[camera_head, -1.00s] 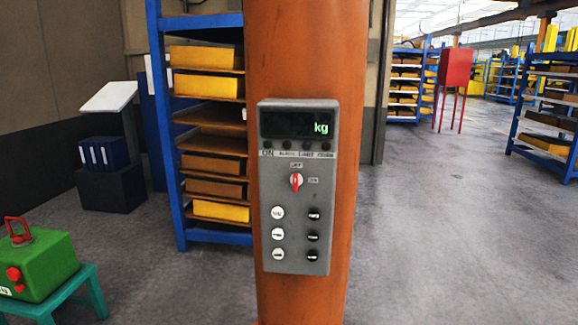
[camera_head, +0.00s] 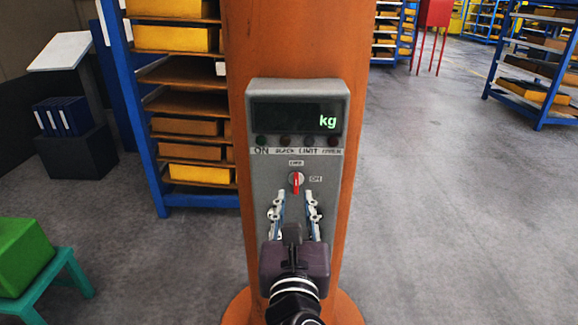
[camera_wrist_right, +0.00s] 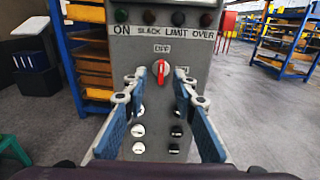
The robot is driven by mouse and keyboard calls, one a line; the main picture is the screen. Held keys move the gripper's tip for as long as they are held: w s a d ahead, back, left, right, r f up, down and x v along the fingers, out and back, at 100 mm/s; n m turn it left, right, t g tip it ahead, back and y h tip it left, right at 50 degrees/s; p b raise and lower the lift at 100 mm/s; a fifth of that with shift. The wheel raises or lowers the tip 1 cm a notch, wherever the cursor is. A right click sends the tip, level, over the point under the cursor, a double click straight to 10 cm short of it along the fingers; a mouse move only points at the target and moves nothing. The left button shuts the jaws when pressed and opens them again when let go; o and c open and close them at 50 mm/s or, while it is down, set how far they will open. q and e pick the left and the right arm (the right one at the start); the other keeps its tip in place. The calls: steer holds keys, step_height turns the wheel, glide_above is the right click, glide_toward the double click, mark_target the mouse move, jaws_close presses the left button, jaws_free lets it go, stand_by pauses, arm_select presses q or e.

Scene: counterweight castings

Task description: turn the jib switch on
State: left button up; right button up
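The jib switch (camera_head: 296,182) is a small red-and-white rotary knob on a grey control box (camera_head: 341,112) fixed to an orange column (camera_head: 295,40). Its red pointer stands upright, with a label above it and an "ON" label to its right. In the right wrist view the knob (camera_wrist_right: 161,72) shows beyond and between my fingertips, under the "OFF" label. My right gripper (camera_head: 296,198) is open and empty, in front of the box just below the knob, apparently not touching it. It also shows in the right wrist view (camera_wrist_right: 152,82). My left gripper is not in view.
The box has a "kg" display (camera_head: 296,118), dark lamps labelled ON, SLACK, LIMIT and OVER, and white and black buttons (camera_wrist_right: 138,130) below the knob. A blue rack (camera_head: 150,150) stands behind left. A green block (camera_head: 22,250) sits on a teal stool (camera_head: 55,275).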

mark_target(296, 180)
steer(key=w+p, duration=0.1)
steer(key=w, duration=0.5)
steer(key=shift+w+d+r+p, duration=0.1)
steer(key=shift+w+r+p, duration=0.05)
steer(key=shift+w+p, duration=0.15)
steer(key=shift+w, duration=0.25)
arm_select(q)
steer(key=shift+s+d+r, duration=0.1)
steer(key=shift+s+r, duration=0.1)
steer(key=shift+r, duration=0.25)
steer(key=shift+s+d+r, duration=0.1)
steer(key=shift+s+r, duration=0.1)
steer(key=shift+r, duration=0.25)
arm_select(e)
steer(key=shift+c, duration=0.4)
jaws_close()
